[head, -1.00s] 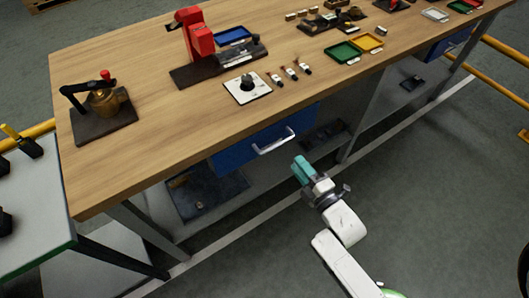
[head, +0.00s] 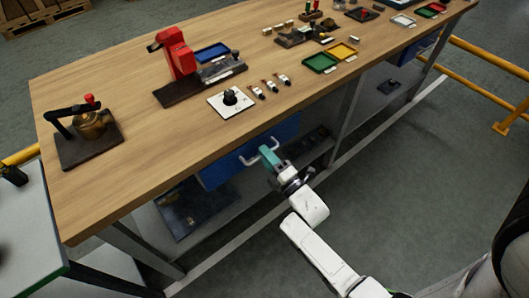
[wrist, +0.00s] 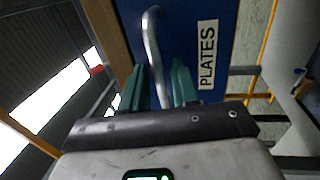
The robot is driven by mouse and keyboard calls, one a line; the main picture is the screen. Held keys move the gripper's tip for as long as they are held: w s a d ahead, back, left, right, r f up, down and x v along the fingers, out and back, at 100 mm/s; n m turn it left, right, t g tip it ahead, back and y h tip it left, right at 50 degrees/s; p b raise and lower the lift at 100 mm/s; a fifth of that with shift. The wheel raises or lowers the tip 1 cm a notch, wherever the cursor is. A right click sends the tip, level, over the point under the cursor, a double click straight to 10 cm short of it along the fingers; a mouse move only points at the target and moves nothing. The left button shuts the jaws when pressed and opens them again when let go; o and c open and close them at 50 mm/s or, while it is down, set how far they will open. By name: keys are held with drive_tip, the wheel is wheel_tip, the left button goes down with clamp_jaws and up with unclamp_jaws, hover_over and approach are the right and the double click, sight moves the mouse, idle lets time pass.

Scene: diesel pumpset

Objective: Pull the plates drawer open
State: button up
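The plates drawer (head: 222,170) is a blue front under the workbench; in the wrist view (wrist: 190,20) its label reads PLATES. It looks closed. Its pale bar handle (head: 250,160) shows in the head view, partly covered by my gripper (head: 268,156). In the wrist view the handle (wrist: 152,38) runs down between the two teal fingers of my gripper (wrist: 160,66). The fingers are apart, with a gap visible beside the handle, so my gripper looks open around it. I cannot tell whether either finger touches the handle.
The wooden bench top (head: 150,150) overhangs the drawer. A lower shelf with a dark tray (head: 195,207) lies beneath. A bench leg (head: 345,110) stands to the right. A grey side table (head: 25,240) is at the left. The floor before the bench is clear.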

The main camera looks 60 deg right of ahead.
drive_tip(key=shift+w+d+r, duration=0.1)
drive_tip(key=shift+w+d, duration=0.05)
drive_tip(key=shift+w, duration=0.3)
clamp_jaws()
idle(0.3)
